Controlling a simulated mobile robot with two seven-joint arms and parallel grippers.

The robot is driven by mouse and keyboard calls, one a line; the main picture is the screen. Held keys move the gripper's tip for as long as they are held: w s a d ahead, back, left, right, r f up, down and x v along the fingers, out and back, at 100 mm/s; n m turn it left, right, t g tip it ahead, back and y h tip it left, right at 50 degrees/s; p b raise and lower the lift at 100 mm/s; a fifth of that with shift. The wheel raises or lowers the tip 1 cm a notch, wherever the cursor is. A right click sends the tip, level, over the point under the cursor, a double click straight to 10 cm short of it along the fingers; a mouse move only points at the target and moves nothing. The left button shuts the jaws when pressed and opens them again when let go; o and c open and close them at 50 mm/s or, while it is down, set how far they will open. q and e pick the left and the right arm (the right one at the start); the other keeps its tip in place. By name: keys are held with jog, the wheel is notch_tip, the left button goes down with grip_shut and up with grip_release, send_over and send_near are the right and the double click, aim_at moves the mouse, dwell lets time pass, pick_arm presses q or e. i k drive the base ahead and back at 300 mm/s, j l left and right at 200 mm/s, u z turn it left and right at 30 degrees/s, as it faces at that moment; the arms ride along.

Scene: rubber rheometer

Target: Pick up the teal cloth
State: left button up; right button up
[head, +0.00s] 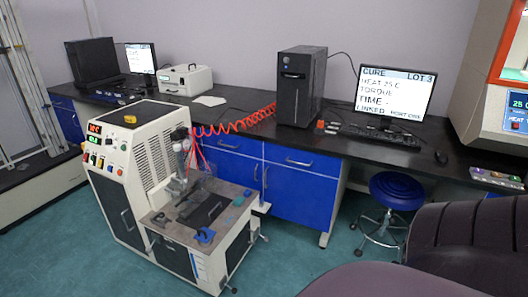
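No thing in the head view is clearly a teal cloth. Two small blue to teal pieces lie on the grey worktop (176,229) of the white rheometer. One blue piece (205,236) is at the worktop's front edge. The other, a small teal-blue piece (239,200), is near its right corner. They are too small to tell which, if either, is cloth. Neither of my grippers is in view, and nothing is seen touching these pieces.
The white machine cabinet (133,168) with red and green displays stands left of centre. A black bench (350,150) with blue cupboards runs behind, carrying a black computer tower (300,88) and a monitor (395,94). A blue stool (397,190) stands at right. Green floor is open in front.

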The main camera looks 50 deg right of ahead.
aim_at(239, 200)
jog(key=z, duration=1.55)
jog(key=i+z, duration=0.25)
jog(key=z, duration=0.25)
jog(key=i+j+z, duration=0.2)
jog(key=z, duration=0.3)
jog(key=i+j+z, duration=0.15)
jog(key=i+j, duration=0.15)
jog(key=i+j+z, duration=0.15)
jog(key=i+j, duration=0.15)
jog(key=j, duration=0.15)
jog(key=i+j, duration=0.45)
jog(key=j, duration=0.2)
